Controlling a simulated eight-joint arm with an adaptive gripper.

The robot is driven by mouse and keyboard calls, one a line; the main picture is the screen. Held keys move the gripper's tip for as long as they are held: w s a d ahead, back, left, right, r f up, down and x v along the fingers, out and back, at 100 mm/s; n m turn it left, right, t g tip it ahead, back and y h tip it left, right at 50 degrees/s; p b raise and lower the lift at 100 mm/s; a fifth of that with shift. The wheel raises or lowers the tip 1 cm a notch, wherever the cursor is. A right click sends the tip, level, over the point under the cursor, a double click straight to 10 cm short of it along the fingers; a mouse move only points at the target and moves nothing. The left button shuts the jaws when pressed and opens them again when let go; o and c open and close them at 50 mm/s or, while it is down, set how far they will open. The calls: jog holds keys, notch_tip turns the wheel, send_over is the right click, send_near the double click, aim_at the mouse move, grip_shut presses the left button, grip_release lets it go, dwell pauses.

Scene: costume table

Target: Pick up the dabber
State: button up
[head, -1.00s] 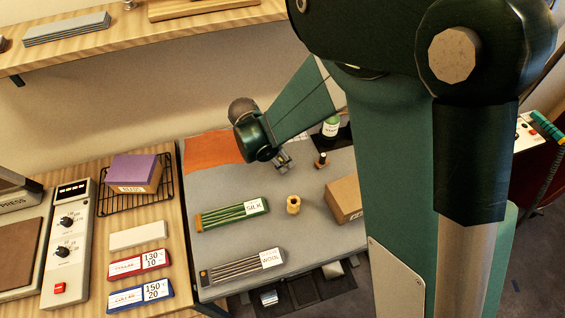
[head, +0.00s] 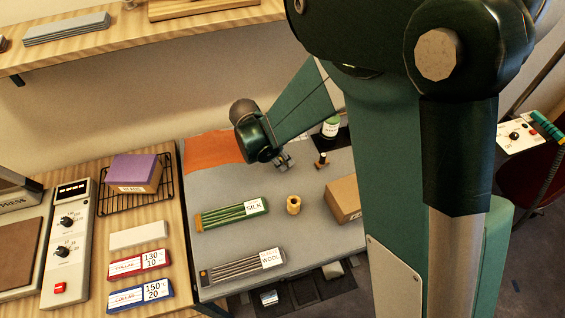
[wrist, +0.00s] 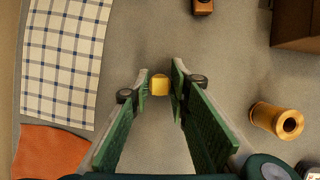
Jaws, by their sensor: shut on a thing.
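My gripper (wrist: 160,86) is shut on a small yellow block-like thing (wrist: 160,85), which seems to be the dabber. Its squarish yellow end shows between the fingertips in the wrist view; the rest of it is hidden. In the head view my gripper (head: 284,161) is low over the grey table mat (head: 235,185), right of the orange cloth (head: 212,148). I cannot tell whether the held thing touches the mat. A small wooden piece with a dark upright top (head: 322,160) stands apart to the right.
A yellow spool (head: 293,204) and a cardboard box (head: 344,198) stand nearby on the mat. Silk (head: 228,215) and wool (head: 240,266) packs lie in front. A checked cloth (wrist: 65,60) lies left in the wrist view.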

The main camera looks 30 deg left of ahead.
jog(key=shift+r, duration=0.15)
jog(key=shift+r, duration=4.9)
jog(key=shift+d, duration=0.1)
